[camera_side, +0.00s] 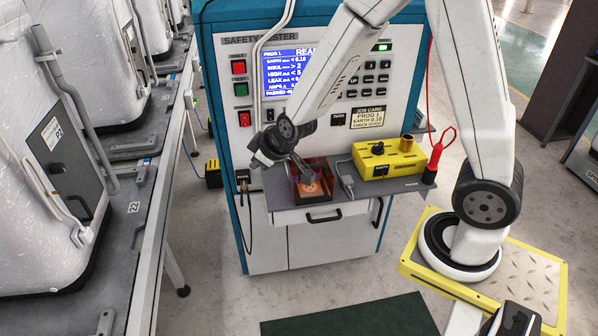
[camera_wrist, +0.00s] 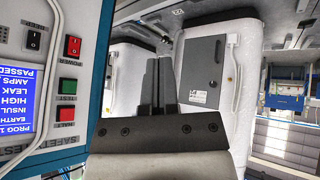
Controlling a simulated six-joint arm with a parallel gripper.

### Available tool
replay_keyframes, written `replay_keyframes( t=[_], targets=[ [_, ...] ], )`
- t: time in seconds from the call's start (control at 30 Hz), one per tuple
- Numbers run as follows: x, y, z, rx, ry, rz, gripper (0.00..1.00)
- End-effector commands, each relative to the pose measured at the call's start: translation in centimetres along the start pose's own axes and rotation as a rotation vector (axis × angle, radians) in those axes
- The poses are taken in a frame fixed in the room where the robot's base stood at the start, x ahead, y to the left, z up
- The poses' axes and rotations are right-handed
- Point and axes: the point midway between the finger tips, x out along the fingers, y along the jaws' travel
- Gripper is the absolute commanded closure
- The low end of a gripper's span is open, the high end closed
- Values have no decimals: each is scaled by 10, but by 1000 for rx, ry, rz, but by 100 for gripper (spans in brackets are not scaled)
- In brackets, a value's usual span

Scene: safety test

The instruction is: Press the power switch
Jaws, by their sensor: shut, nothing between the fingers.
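The tester (camera_side: 225,150) is a grey cabinet with blue edges and a lit screen (camera_side: 287,72). In the wrist view, turned over, the red rocker (camera_wrist: 73,46) and black switch (camera_wrist: 33,40) show at upper left. My gripper (camera_side: 306,173) is shut and empty, below and right of these switches, over an orange see-through box (camera_side: 328,187). Its shut fingers (camera_wrist: 158,62) touch no switch in the wrist view.
A red button (camera_side: 238,67) and green button (camera_side: 240,89) sit above the rocker. A grey cable (camera_side: 259,75) runs down the panel. The shelf (camera_side: 398,184) holds the box and a yellow unit (camera_side: 388,160). White machines stand on a conveyor (camera_side: 120,230) at left.

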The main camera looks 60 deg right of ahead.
Motion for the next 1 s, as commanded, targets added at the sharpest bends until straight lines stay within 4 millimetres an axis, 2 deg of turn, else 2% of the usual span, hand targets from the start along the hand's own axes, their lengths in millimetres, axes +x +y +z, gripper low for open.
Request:
replay_keyframes(
  t=[0.2, 0.5, 0.73, 1.0],
  targets=[
    [37, 14, -26, -108, 120, 117, 100],
    [78, 36, -48, -264, 229, 337, 100],
    [104, 53, -53, -391, 260, 540, 100],
    [125, 70, -45, -545, 229, 803, 100]
  ],
)
